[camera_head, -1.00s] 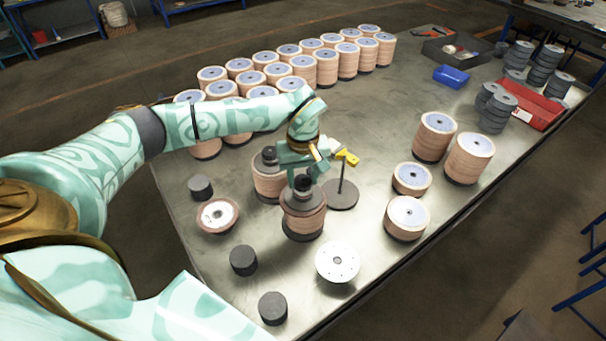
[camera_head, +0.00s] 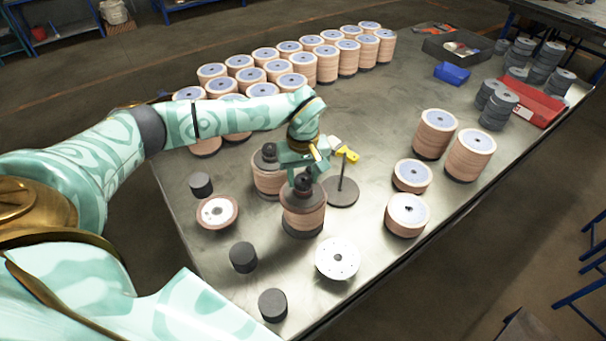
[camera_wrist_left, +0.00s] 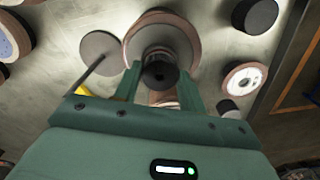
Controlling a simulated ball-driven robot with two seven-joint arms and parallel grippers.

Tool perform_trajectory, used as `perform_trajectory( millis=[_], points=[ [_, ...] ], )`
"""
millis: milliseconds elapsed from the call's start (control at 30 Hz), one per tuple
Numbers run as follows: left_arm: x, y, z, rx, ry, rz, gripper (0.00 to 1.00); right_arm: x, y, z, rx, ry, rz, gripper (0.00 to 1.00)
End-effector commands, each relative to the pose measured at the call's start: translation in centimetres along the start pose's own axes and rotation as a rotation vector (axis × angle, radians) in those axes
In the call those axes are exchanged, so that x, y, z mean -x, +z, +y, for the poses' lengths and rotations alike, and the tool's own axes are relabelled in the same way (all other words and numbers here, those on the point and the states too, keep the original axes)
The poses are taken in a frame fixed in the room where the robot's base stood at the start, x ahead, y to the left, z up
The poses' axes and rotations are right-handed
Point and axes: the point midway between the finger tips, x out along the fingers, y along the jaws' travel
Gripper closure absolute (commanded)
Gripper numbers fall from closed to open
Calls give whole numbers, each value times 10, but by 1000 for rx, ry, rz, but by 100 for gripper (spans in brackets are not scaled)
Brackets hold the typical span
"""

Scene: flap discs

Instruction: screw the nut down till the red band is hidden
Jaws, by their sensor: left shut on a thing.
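My left gripper (camera_head: 303,176) reaches down over a stack of flap discs (camera_head: 303,219) near the table's front. It is shut on the black nut (camera_head: 303,183) at the top of that stack. In the left wrist view, the two green fingers of my left gripper (camera_wrist_left: 162,76) stand on either side of the dark round nut (camera_wrist_left: 158,73), with the brown top disc (camera_wrist_left: 163,38) beyond it. My right gripper is not in view.
A second stack with a black top (camera_head: 268,181) stands close behind. A stand with a yellow piece (camera_head: 347,154) is just right of the gripper. Black cylinders (camera_head: 243,257), a loose disc (camera_head: 217,211) and a white plate (camera_head: 337,259) lie around the stack.

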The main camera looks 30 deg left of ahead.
Motion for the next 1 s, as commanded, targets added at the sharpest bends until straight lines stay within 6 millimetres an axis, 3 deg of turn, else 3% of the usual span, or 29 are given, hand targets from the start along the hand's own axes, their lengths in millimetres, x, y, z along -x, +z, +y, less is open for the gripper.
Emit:
perform_trajectory(
  millis=[200, 233, 300, 667, 767, 1000],
  points=[
    [-2, 0, 0, 0, 0, 0, 82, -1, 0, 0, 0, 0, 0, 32],
    [-2, 0, 0, 0, 0, 0, 51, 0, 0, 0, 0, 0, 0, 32],
    [-2, 0, 0, 0, 0, 0, 34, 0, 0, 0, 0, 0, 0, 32],
    [4, -1, 0, 0, 1, 1, 34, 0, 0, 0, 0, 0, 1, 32],
    [19, -1, 0, 1, 2, 2, 34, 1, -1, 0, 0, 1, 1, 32],
    [84, -1, 1, 1, 3, 5, 34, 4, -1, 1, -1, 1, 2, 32]
  ],
)
